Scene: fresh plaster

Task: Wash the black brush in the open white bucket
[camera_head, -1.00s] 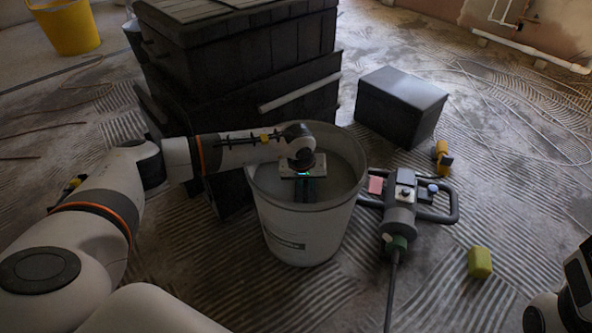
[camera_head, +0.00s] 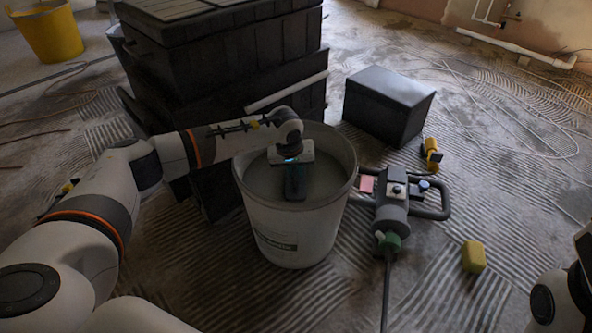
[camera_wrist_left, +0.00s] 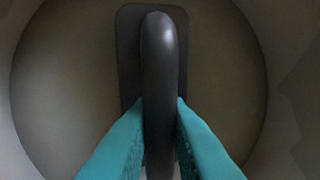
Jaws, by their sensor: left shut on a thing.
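The open white bucket (camera_head: 292,232) stands on the floor in the middle of the head view, with murky greyish contents inside. My left gripper (camera_head: 293,172) points down inside its rim. In the wrist view my left gripper's teal fingers (camera_wrist_left: 160,130) are shut on the handle of the black brush (camera_wrist_left: 160,55). The brush has a dark flat base under a rounded handle and is framed by the bucket's round wall. In the head view the brush (camera_head: 295,188) is a dark shape under the fingers. Whether it touches the contents is unclear. My right gripper's fingers do not show.
A stack of dark crates (camera_head: 225,60) stands close behind the bucket. A black box (camera_head: 388,105) is behind it to the right. A power mixer (camera_head: 392,210) lies right of the bucket, near a yellow sponge (camera_head: 473,256). A yellow bucket (camera_head: 48,33) is far left.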

